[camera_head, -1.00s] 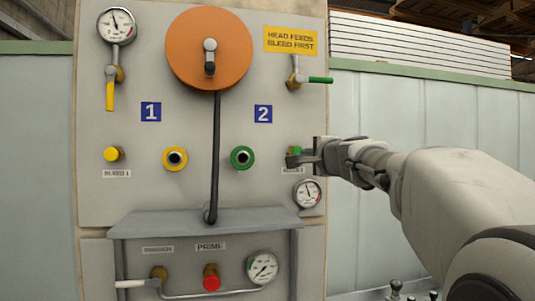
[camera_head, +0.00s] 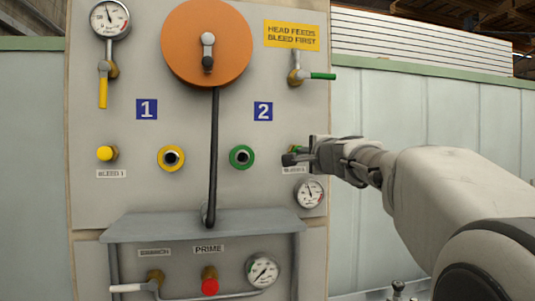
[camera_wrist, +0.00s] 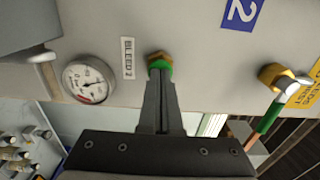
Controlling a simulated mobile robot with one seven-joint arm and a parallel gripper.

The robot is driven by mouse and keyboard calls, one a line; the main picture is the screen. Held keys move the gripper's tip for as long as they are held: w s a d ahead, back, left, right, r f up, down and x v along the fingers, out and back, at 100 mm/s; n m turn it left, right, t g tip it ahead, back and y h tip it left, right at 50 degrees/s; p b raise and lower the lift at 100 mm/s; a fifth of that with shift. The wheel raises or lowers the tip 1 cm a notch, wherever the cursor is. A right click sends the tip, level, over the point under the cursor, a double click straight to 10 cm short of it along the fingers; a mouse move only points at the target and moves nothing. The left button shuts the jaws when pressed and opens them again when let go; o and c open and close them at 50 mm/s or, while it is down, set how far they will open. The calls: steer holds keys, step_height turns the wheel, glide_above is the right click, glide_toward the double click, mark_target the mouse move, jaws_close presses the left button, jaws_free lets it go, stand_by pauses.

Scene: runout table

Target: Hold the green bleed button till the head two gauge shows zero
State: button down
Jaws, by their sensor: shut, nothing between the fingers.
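The green bleed button (camera_head: 292,149) is on the panel's right side, partly hidden by my gripper (camera_head: 289,159). In the wrist view the green button (camera_wrist: 160,64) shows at the fingertips of my gripper (camera_wrist: 160,78), under the brass collar, beside the BLEED 2 label (camera_wrist: 128,58). The fingers are shut with nothing between them and point at the button. They look at or against its face; I cannot tell how far it is pressed. The head two gauge (camera_head: 309,193) is below the button; its needle points roughly up, off zero. The gauge (camera_wrist: 88,80) also shows in the wrist view.
A green-handled valve (camera_head: 300,76) is above my gripper. A green-ringed port (camera_head: 242,157) is to its left. A grey shelf (camera_head: 204,226) juts out below, above the red prime button (camera_head: 209,283). A yellow bleed button (camera_head: 106,153) is far left.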

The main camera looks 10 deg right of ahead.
steer(key=shift+w+r, duration=0.25)
steer(key=shift+w, duration=0.15)
steer(key=shift+a+r, duration=0.1)
stand_by(0.9)
